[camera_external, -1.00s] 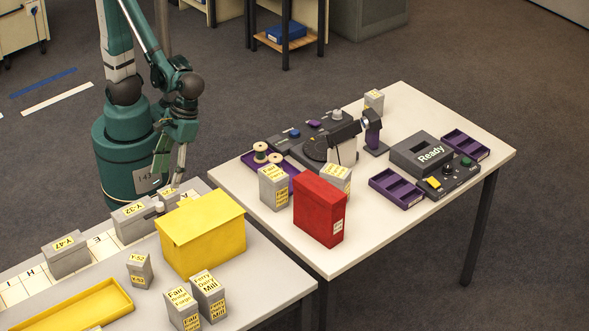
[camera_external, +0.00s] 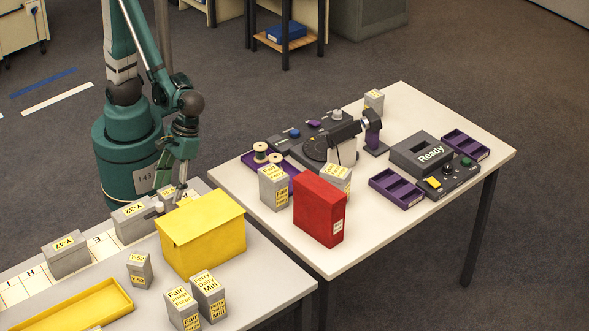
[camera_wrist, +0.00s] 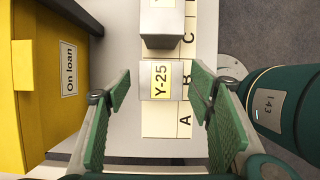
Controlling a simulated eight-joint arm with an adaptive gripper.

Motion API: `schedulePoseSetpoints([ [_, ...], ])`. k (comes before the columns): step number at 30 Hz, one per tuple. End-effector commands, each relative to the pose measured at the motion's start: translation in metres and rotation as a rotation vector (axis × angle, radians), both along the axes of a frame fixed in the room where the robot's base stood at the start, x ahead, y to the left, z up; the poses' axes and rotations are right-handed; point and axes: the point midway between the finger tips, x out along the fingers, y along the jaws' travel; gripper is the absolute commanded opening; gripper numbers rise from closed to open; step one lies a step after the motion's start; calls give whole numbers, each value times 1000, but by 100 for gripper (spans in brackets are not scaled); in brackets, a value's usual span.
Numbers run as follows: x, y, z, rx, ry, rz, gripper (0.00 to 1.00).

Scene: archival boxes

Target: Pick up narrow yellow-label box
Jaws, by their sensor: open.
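A small grey box with a yellow "Y-25" label (camera_wrist: 160,82) stands on the lettered strip (camera_wrist: 153,120) near B in the wrist view. It is narrow. My gripper (camera_wrist: 158,92) is open, with one green finger on each side of this box and gaps visible between. In the external view my gripper (camera_external: 179,192) points down behind the yellow box (camera_external: 204,236), which partly hides the area below it. Other grey boxes with yellow labels, Y-32 (camera_external: 131,224) and Y-47 (camera_external: 66,257), stand along the strip.
The yellow "On loan" box (camera_wrist: 48,75) is close on the left in the wrist view. Another grey box (camera_wrist: 162,22) stands just beyond Y-25. A yellow tray (camera_external: 75,306) and small labelled boxes occupy the near table. A red box (camera_external: 319,211) stands on the other table.

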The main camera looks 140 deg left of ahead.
Motion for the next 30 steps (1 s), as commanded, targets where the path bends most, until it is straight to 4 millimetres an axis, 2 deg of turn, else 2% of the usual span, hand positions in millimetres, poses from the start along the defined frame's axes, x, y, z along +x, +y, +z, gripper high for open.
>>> schedulePoseSetpoints([
  [7,0,-7,-17,0,0,-1,53],
  [22,0,-9,-22,0,0,0,53],
  [30,-1,-20,-48,0,0,-2,53],
])
